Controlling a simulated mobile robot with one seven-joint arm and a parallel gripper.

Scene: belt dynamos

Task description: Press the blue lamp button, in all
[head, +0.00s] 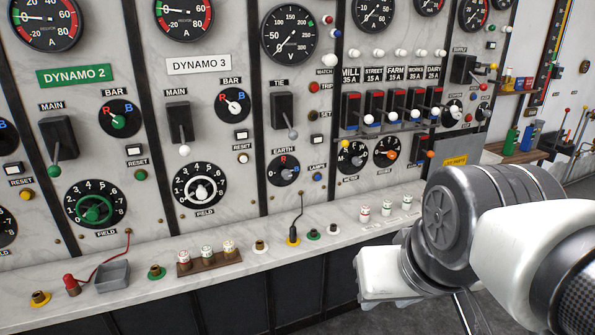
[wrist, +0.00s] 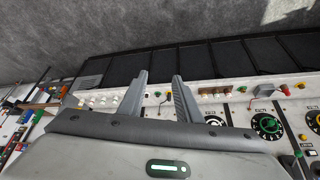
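The blue lamp button (head: 318,177) is a small round blue knob on the marble panel, just under the label reading LAMPS. It is right of the EARTH dial (head: 283,170). I cannot pick it out in the wrist view. My gripper is open and empty in the wrist view (wrist: 160,76), its two grey fingers apart. In the head view my arm and white hand are at the lower right, in front of the bench, well apart from the button. The fingertips are not clear there.
A marble shelf (head: 340,226) juts out below the panel. Switch levers (head: 369,118) stick out above right of the button. Another blue button (head: 335,33) is higher up.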

